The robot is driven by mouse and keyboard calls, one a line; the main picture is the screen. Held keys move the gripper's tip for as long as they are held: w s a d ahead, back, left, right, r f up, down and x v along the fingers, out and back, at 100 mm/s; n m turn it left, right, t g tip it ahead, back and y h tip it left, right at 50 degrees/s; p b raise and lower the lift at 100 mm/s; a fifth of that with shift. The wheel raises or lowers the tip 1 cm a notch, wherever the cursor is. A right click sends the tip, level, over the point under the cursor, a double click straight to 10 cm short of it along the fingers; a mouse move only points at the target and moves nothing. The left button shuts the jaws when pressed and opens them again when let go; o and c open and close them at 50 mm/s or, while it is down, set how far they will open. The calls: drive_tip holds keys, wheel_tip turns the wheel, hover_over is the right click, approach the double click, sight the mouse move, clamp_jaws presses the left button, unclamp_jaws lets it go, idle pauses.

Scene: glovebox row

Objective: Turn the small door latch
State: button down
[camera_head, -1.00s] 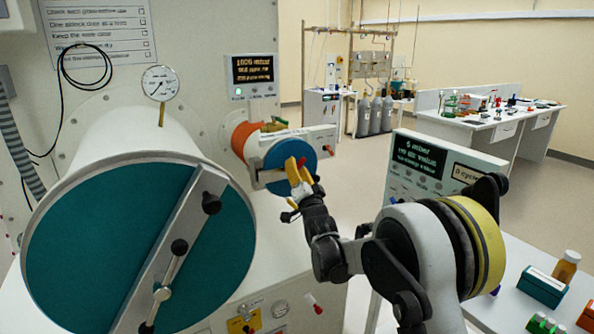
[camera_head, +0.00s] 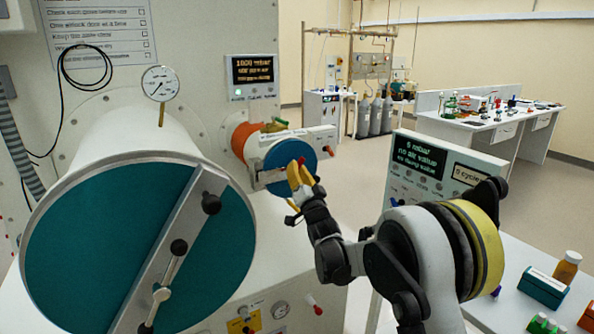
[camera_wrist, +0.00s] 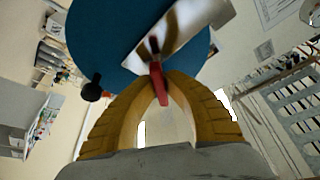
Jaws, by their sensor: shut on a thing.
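The small door (camera_head: 283,160) is a blue disc on the orange-collared port, right of the big chamber; it also shows in the wrist view (camera_wrist: 95,40). A pale metal bar (camera_wrist: 185,30) crosses its face. The latch is a small red lever (camera_wrist: 159,84), seen between my fingertips in the wrist view; in the head view only a bit of red shows at the fingers. My gripper (camera_head: 302,172) has yellow fingers and is shut on the red latch, in front of the door's right part. The fingers hide part of the latch and the bar.
The big chamber with its teal door (camera_head: 110,240) and diagonal bar stands close on the left. A white table with bottles and boxes (camera_head: 543,287) is at the lower right.

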drive_tip(key=n+y, duration=0.1)
drive_tip(key=n, duration=0.2)
drive_tip(key=n+y, duration=0.2)
drive_tip(key=n, duration=0.1)
drive_tip(key=n+g+y, duration=0.1)
drive_tip(key=n, duration=0.2)
drive_tip(key=n+g+y, duration=0.1)
drive_tip(key=n, duration=0.1)
drive_tip(key=shift+s+a+n+y, duration=0.1)
drive_tip(key=shift+n+y, duration=0.3)
drive_tip(key=n+g+y, duration=0.1)
drive_tip(key=n, duration=0.2)
drive_tip(key=n+g+y, duration=0.1)
drive_tip(key=n, duration=0.2)
drive_tip(key=shift+a+r+g, duration=0.1)
drive_tip(key=shift+g, duration=0.2)
drive_tip(key=shift+s+a+n+g+y+p, duration=0.1)
drive_tip(key=shift+n+g+y+p, duration=0.3)
drive_tip(key=shift+n, duration=0.85)
drive_tip(key=shift+n+g+y+p, duration=0.15)
drive_tip(key=shift+n+g, duration=0.45)
drive_tip(key=shift+n, duration=0.95)
drive_tip(key=c, duration=1.5)
unclamp_jaws()
drive_tip(key=shift+o, duration=0.2)
